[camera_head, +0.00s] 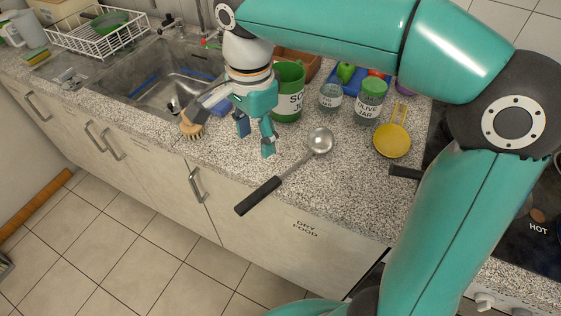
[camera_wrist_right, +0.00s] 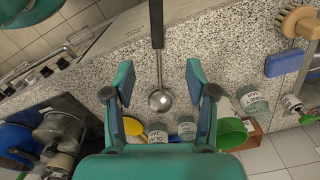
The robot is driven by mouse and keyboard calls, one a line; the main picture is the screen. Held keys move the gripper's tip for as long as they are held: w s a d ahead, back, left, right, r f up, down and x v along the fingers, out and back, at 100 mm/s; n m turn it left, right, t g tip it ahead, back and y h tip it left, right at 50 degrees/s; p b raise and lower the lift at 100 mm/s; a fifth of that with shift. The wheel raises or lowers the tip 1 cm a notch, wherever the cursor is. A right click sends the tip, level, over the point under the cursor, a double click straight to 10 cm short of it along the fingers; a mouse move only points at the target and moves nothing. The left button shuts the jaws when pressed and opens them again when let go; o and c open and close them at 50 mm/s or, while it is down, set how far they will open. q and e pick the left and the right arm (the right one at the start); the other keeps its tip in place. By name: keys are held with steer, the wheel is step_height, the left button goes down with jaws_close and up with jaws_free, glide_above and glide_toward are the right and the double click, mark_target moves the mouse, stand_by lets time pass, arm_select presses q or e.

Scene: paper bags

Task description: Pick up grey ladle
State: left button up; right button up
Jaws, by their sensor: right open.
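The grey ladle (camera_head: 319,141) lies on the speckled counter, its round metal bowl toward the back right and its black handle (camera_head: 257,196) reaching the front edge. My right gripper (camera_head: 256,143) points down, left of the ladle's shaft, open and empty. In the right wrist view the open fingers (camera_wrist_right: 160,80) stand on either side of the ladle's shaft, with the bowl (camera_wrist_right: 160,101) between them and the handle (camera_wrist_right: 156,22) beyond. No contact with the ladle shows. My left gripper is not in view.
A green jar (camera_head: 289,92), a glass jar (camera_head: 331,96), an olive jar (camera_head: 369,100) and a yellow spoon (camera_head: 392,141) stand or lie behind and right of the ladle. A brush (camera_head: 191,126) lies near the sink (camera_head: 150,83). A stove is at right.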

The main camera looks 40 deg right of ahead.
glide_above(260, 192)
steer(key=f, duration=1)
steer(key=shift+w+d+f+b, duration=0.1)
steer(key=shift+w+d+b, duration=0.15)
steer(key=shift+w+b, duration=0.15)
steer(key=f, duration=0.5)
steer(key=shift+s+a+f, duration=0.25)
steer(key=shift+s+f, duration=0.1)
steer(key=shift+s, duration=0.05)
steer(key=shift+f, duration=0.35)
jaws_close()
